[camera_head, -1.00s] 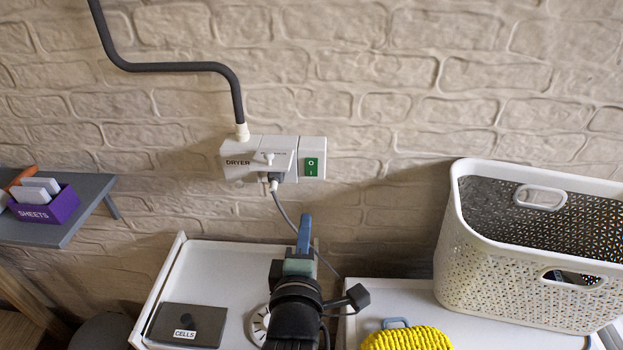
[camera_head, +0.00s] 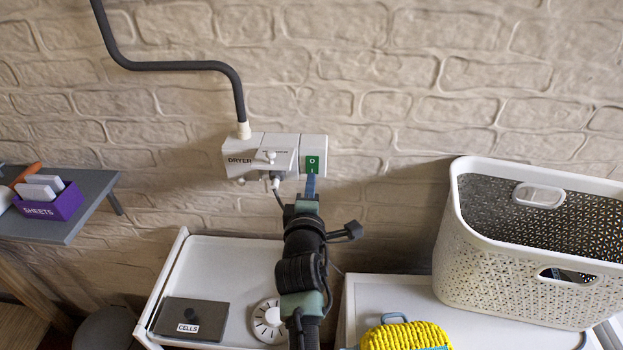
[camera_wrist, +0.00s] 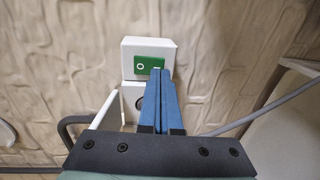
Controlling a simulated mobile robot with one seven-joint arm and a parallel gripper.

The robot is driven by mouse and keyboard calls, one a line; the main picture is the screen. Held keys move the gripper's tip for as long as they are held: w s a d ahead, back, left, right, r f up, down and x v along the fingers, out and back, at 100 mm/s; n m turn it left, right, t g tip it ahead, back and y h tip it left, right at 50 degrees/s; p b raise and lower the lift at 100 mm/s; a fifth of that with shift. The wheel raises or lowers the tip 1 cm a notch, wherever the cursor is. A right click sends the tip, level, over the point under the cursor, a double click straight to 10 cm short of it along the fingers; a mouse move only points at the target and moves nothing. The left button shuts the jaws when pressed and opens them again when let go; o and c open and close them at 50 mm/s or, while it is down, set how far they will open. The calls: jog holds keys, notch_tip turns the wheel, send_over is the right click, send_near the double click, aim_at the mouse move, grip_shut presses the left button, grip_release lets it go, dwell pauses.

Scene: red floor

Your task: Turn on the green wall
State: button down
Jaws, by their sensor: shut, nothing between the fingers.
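The green wall switch (camera_head: 313,163) is a rocker marked O and I on a white housing at the right end of the outlet block. In the wrist view the green switch (camera_wrist: 149,66) sits just beyond my fingertips. My gripper (camera_head: 310,180) is shut and empty, its blue fingers pointing up at the lower part of the switch. In the wrist view my gripper (camera_wrist: 159,72) covers the lower right of the switch face. I cannot tell whether the tips touch it.
A DRYER-labelled outlet (camera_head: 240,160) with a plug and cord adjoins the switch on the left. Below are a white tray top (camera_head: 225,262) and a white perforated basket (camera_head: 480,250) at the right. A grey shelf (camera_head: 85,205) holds a purple SHEETS box (camera_head: 58,207).

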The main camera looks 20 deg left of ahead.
jog(key=shift+x, duration=0.9)
jog(key=shift+f, duration=0.1)
jog(key=shift+w+b, duration=0.1)
jog(key=shift+b, duration=0.8)
